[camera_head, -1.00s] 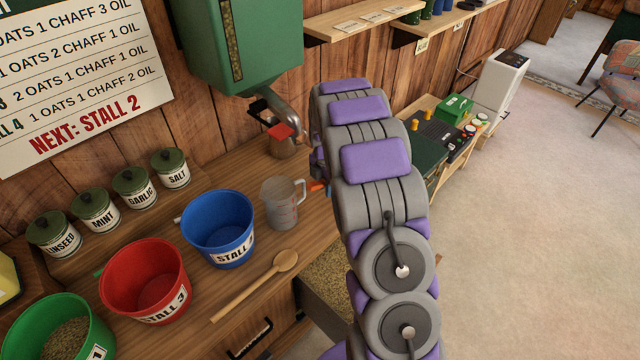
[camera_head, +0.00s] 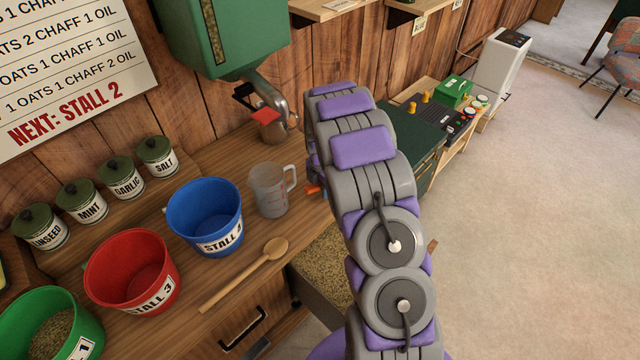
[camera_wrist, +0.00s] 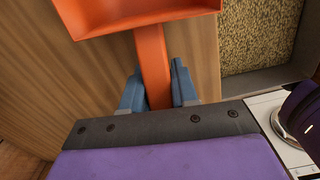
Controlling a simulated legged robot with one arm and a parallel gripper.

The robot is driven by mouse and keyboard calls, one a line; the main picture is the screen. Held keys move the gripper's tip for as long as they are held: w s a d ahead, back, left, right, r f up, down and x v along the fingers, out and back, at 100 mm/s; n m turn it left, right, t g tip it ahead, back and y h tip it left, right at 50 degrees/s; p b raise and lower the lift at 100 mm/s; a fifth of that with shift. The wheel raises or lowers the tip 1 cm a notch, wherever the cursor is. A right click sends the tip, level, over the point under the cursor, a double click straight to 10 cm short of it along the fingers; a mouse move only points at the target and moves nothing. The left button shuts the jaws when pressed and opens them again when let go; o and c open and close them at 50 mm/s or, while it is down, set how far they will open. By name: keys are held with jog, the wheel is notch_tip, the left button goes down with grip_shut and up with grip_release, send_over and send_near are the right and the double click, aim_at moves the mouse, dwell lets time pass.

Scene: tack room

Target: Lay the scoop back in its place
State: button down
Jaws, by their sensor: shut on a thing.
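The orange scoop (camera_wrist: 145,14) is in the wrist view, its broad pan at the top and its handle running down between two blue fingers. My gripper (camera_wrist: 158,82) is shut on that handle. The visible part of the pan looks empty. In the head view only a small orange bit of the scoop (camera_head: 313,190) shows left of my arm, which hides the rest and the gripper. An open drawer of chaff or grain (camera_head: 322,268) lies below my arm at the counter's front. Its grain also shows at upper right in the wrist view (camera_wrist: 258,40).
A measuring jug (camera_head: 268,190), a wooden spoon (camera_head: 245,275), and blue (camera_head: 205,215), red (camera_head: 132,270) and green (camera_head: 50,330) buckets stand or lie on the counter. A green dispenser (camera_head: 225,35) hangs above a metal cup (camera_head: 270,130).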

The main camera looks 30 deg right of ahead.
jog(key=shift+a+f, duration=0.1)
jog(key=shift+f, duration=0.05)
jog(key=shift+a, duration=1.1)
jog(key=c, duration=1.2)
grip_release()
jog(key=shift+a, duration=0.1)
jog(key=shift+c, duration=0.2)
jog(key=shift+o, duration=0.8)
jog(key=o, duration=0.3)
jog(key=shift+d, duration=1.1)
jog(key=shift+a, duration=0.2)
jog(key=r, duration=0.1)
jog(key=a+r, duration=0.1)
jog(key=r, duration=0.1)
jog(key=shift+a+p, duration=0.15)
jog(key=shift+p, duration=0.2)
jog(key=r, duration=0.3)
jog(key=d+r+p, duration=0.1)
jog(key=r, duration=0.2)
jog(key=d+r, duration=0.1)
jog(key=r, duration=0.2)
jog(key=shift+p, duration=0.3)
notch_tip(320, 180, up, 13)
jog(key=p, duration=0.4)
